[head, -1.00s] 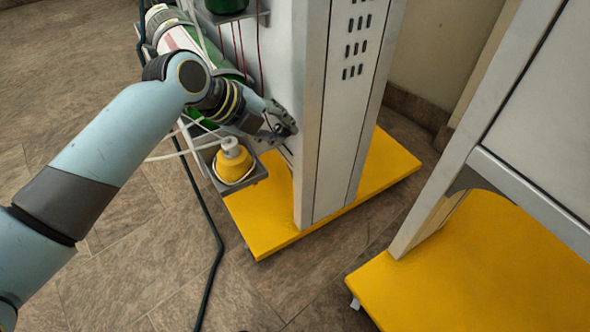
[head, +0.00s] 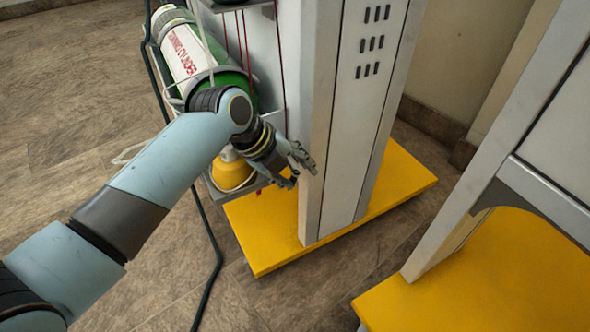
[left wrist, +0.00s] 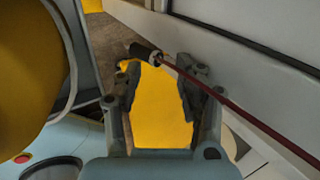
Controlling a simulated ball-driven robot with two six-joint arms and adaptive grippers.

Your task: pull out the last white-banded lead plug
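In the left wrist view a dark lead plug with a white band (left wrist: 145,53) shows at the fingertips, with its dark red lead (left wrist: 255,122) running to the lower right across the right-hand finger. No socket shows around the plug's dark end. My left gripper (left wrist: 158,72) is open, its two fingers apart with yellow base visible between them. In the head view my left gripper (head: 303,170) is beside the lower front edge of the grey trainer column (head: 322,130). The plug cannot be made out there. My right gripper is not in view.
The trainer stands on a yellow base (head: 385,190). A yellow dome (head: 228,172), partly behind my arm, sits on a side bracket. A green and white cylinder (head: 187,50) is behind my arm. A second frame with a yellow base (head: 480,285) stands at right.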

